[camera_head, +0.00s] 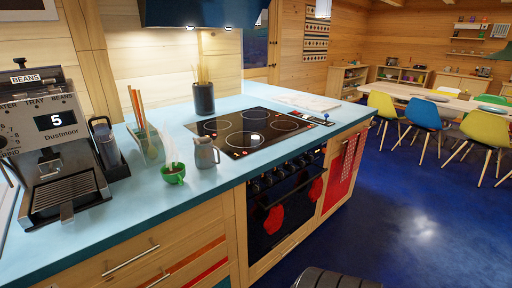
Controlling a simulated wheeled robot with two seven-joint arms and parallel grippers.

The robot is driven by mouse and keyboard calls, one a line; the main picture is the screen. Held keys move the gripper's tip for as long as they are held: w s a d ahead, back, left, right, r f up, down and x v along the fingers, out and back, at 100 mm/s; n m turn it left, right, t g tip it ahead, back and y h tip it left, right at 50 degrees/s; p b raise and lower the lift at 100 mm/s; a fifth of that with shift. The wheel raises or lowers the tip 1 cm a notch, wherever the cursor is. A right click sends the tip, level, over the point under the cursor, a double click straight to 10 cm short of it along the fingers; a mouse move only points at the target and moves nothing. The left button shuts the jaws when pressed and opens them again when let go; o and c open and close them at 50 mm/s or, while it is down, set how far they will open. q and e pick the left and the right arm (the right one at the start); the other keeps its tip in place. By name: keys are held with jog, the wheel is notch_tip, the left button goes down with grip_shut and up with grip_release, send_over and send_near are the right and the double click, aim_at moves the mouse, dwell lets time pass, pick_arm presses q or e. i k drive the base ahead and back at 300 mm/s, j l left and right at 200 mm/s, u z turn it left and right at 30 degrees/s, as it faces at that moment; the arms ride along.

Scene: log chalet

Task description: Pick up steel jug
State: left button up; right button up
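The steel jug (206,153) stands upright on the light blue counter (150,215), just left of the black cooktop. It is a small grey metal jug. A green cup (173,174) stands close in front of it to the left, with something thin sticking up from it. Neither of my grippers shows in the head view. Only a dark rounded part, seemingly mine, shows at the bottom edge.
A coffee machine (60,145) stands at the left end of the counter. The cooktop (253,132) lies right of the jug.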

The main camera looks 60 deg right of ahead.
aim_at(204, 153)
jog(key=z, duration=1.45)
